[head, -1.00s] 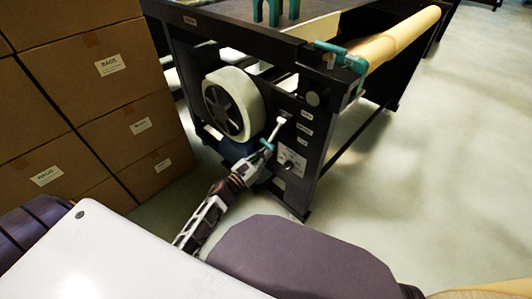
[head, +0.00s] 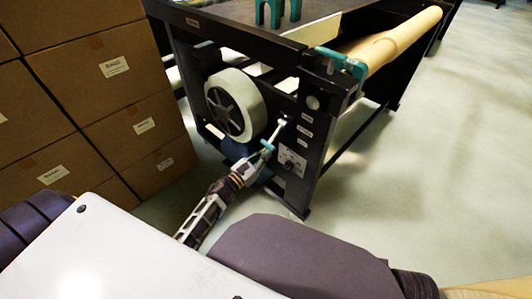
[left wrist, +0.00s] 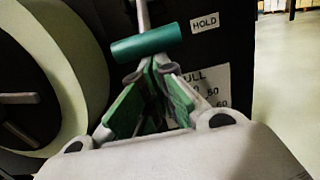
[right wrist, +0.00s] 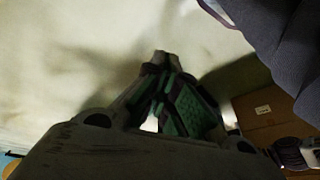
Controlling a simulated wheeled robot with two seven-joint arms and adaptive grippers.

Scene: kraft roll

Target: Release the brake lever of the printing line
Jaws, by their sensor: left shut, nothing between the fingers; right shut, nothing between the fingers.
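The brake lever shows in the head view as a pale rod (head: 276,132) on the dark side panel, slanting down to a teal handle (head: 267,145). In the left wrist view the teal handle (left wrist: 146,45) lies crosswise just beyond my fingertips, beside a HOLD label (left wrist: 204,24). My left gripper (left wrist: 157,68) is shut and empty, its tips just below the handle; I cannot tell whether they touch it. It also shows below the lever in the head view (head: 258,156). My right gripper (right wrist: 162,62) is shut and empty over pale floor in the right wrist view.
The printing line's dark frame (head: 235,33) carries a white roll (head: 253,92) left of the lever and a kraft roll (head: 400,38) behind. Stacked cartons (head: 110,105) stand close on the left. The floor at right (head: 450,150) is clear.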

